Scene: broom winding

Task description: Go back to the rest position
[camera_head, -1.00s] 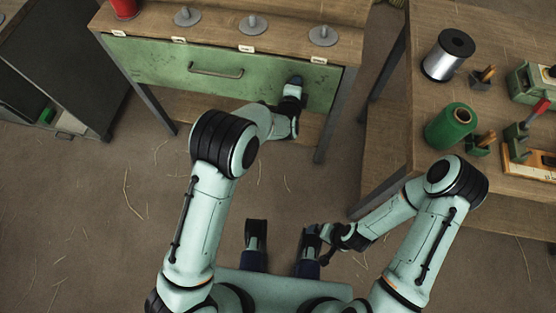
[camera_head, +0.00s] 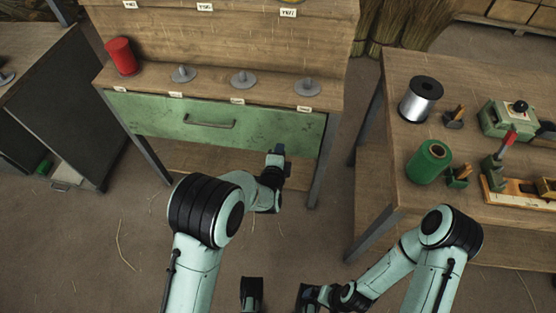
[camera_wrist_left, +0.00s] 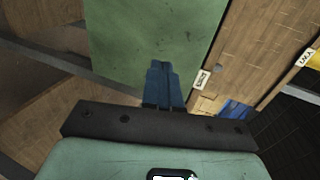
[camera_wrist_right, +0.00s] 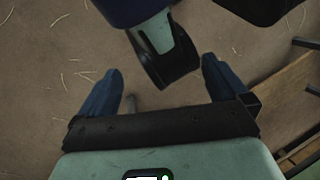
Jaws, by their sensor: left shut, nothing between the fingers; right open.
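My left gripper (camera_head: 277,154) is in front of the wooden cabinet, near the lower right part of its green drawer (camera_head: 208,121) in the head view. Its blue fingers are together and empty; they also show shut in the left wrist view (camera_wrist_left: 163,84), with the green drawer front (camera_wrist_left: 130,35) beyond them. My right gripper (camera_wrist_right: 164,72) is open and empty, low over the floor close to my base. In the head view it is at the bottom edge and only partly visible.
A red spool (camera_head: 121,57) and grey spindles (camera_head: 243,79) stand on the cabinet's ledge. The right table (camera_head: 395,185) holds a silver wire spool (camera_head: 420,99), a green spool (camera_head: 429,162) and tools. Floor (camera_head: 130,225) is open between the furniture, with scattered straw.

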